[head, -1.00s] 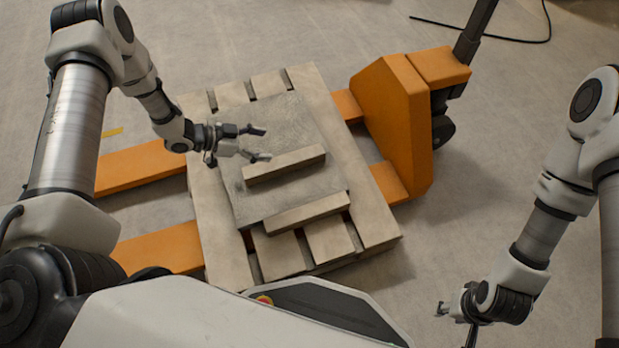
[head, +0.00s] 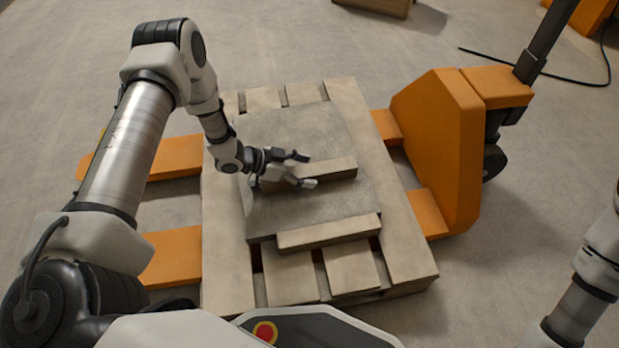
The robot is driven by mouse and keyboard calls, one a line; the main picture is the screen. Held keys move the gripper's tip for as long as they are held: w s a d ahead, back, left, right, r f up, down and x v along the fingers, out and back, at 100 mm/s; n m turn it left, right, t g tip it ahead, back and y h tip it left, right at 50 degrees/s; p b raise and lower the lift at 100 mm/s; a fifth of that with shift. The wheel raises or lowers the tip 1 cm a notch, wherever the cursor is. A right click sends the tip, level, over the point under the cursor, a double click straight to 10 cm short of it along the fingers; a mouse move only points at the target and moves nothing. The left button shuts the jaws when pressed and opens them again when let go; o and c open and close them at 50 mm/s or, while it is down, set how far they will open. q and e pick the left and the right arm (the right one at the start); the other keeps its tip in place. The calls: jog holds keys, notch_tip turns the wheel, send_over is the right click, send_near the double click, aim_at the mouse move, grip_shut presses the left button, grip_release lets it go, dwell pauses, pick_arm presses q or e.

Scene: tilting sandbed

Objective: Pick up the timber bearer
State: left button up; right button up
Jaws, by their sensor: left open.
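Two pale timber bearers lie roughly parallel on a grey slab (head: 270,130) on a wooden pallet. The far timber bearer (head: 338,171) is near the slab's middle. The near timber bearer (head: 330,232) lies along the slab's front edge. My left gripper (head: 308,170) is open and empty, with its fingers pointing right. It overlaps the left part of the far bearer in the picture and hides some of it. I cannot tell whether the fingers touch the bearer or hover above it. My right gripper is out of the picture.
The wooden pallet (head: 225,240) sits over the forks of an orange pallet truck (head: 440,150), whose body and dark handle (head: 540,45) stand on the right. A black cable (head: 540,72) lies on the floor behind. Open floor lies at the left back.

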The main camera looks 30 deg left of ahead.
pick_arm(q)
grip_shut()
jog(key=shift+r, duration=0.1)
